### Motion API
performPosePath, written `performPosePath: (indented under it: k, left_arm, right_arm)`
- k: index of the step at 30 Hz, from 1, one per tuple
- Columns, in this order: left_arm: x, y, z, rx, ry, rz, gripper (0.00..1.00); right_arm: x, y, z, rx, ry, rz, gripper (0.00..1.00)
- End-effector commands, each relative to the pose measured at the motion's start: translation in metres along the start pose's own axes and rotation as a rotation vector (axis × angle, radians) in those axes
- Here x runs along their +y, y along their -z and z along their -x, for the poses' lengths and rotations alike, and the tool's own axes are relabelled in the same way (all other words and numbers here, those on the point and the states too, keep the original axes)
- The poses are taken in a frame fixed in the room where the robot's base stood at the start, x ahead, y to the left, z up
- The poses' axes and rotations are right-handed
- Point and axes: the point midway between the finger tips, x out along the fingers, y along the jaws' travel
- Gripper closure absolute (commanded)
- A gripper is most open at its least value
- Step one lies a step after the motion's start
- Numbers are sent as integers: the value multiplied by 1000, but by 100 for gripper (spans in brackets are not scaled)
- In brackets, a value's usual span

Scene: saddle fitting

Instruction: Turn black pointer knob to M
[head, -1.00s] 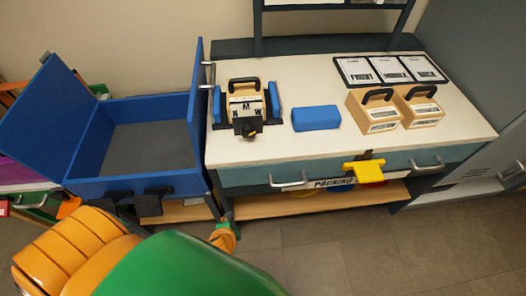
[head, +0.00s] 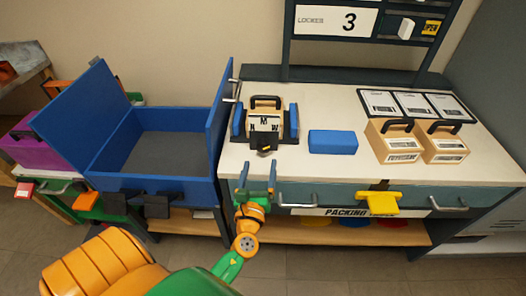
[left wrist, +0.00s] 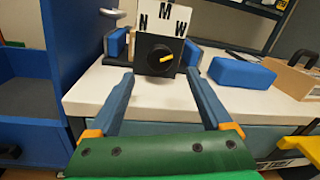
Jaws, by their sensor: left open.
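The black pointer knob (left wrist: 160,56) sits on the front of a wooden block held between blue side pieces. A white plate (left wrist: 165,20) above it carries the letters N, M and W, with M at the top middle. The knob's yellow pointer (left wrist: 167,58) points right and slightly up, towards the W side. In the head view the knob (head: 264,148) is at the table's front edge, left part. My left gripper (head: 257,172) is open and empty, in front of the table edge and below the knob. In the left wrist view its fingers (left wrist: 160,85) are spread, short of the knob.
A blue block (head: 333,142) and two wooden blocks with black handles (head: 392,142) stand to the right on the white table (head: 310,172). An open blue box (head: 160,185) stands left, its raised side close to the gripper. A yellow handle (head: 378,201) juts from the drawer front.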

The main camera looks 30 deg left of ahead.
Motion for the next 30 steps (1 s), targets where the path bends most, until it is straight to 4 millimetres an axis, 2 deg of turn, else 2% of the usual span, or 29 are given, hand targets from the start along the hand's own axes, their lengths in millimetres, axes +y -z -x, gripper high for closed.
performPosePath:
  k: [9, 13, 19, 28, 30]
  left_arm:
    - [0, 0, -58, -2, 1, -5, 17]
    - [0, 0, -67, 0, 1, -3, 17]
    - [0, 0, -67, 0, 0, -1, 17]
    - [0, 0, -67, 1, 1, -1, 98]
    - [0, 0, -67, 1, 1, 0, 100]
  right_arm:
    - [4, 0, 3, -1, -6, 3, 50]
    - [4, 0, 3, -1, -6, 3, 50]
    - [5, 0, 3, -1, -7, 3, 50]
    - [5, -1, 3, -2, -8, 3, 50]
    - [5, -1, 3, -2, -8, 3, 50]
